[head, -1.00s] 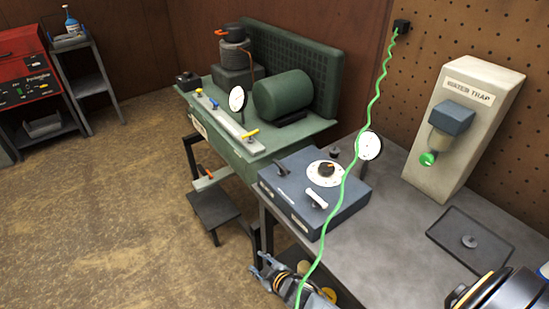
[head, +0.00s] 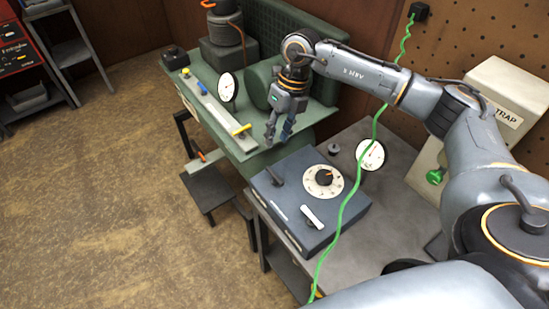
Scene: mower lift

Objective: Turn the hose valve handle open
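My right gripper (head: 279,131) hangs fingers down over the front of the green compressor bench, right of the yellow handle and behind the blue control box. Its fingers are apart with nothing between them, and it does not appear to touch a handle. The blue box (head: 300,236) carries a dark lever (head: 278,177), a white handle (head: 312,216) and a round dial (head: 324,180). I cannot tell which is the hose valve handle. My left gripper is out of view.
A coiled green hose (head: 361,190) hangs in front of the blue box and passes close to my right arm. Gauges (head: 227,87) and (head: 370,155) stand nearby. The water trap (head: 513,90) is partly hidden by my arm.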

